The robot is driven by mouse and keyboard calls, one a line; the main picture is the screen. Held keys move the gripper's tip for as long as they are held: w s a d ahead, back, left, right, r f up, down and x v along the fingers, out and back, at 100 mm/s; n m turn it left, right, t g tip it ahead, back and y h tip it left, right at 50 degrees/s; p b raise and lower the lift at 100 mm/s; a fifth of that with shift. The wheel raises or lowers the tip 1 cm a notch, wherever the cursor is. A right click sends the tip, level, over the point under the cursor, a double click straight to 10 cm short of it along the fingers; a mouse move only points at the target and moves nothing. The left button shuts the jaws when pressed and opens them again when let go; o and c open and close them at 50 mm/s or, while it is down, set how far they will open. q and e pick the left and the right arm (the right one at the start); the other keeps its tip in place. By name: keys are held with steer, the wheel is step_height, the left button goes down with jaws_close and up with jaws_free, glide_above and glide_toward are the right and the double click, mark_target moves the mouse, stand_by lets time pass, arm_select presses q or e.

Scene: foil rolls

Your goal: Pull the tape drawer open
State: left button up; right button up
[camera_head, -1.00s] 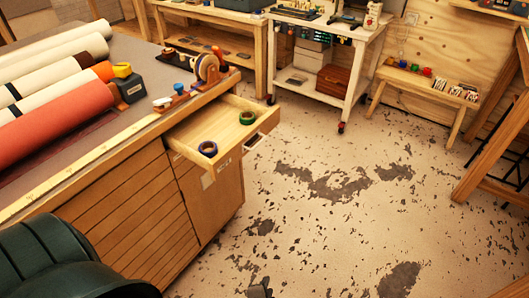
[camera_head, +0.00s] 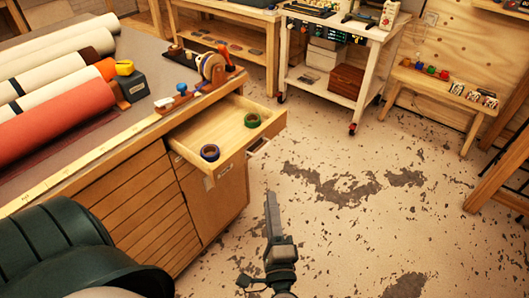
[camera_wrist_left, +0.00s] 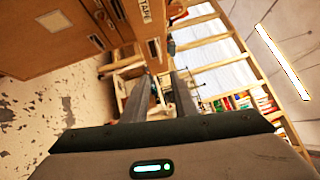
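The tape drawer (camera_head: 236,161) sticks out from the right end of the wooden cabinet, well open. A dark blue tape roll (camera_head: 210,152) and a green tape roll (camera_head: 252,120) lie inside it. In the left wrist view, a label reading TAPE (camera_wrist_left: 145,11) shows at the top. My left gripper (camera_head: 272,200) is in front of the cabinet, below the drawer front in the picture and apart from it. In the left wrist view, its fingers (camera_wrist_left: 160,80) stand apart with a gap and nothing held between them. My right gripper is not in view.
Large rolls (camera_head: 60,115) and a tape dispenser (camera_head: 212,68) are on the cabinet top (camera_head: 135,134). A white wheeled cart (camera_head: 350,98) and a low bench (camera_head: 440,84) stand at the back. The worn floor (camera_head: 350,235) right of the gripper is clear.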

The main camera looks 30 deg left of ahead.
arm_select(q)
steer(key=shift+w, duration=0.1)
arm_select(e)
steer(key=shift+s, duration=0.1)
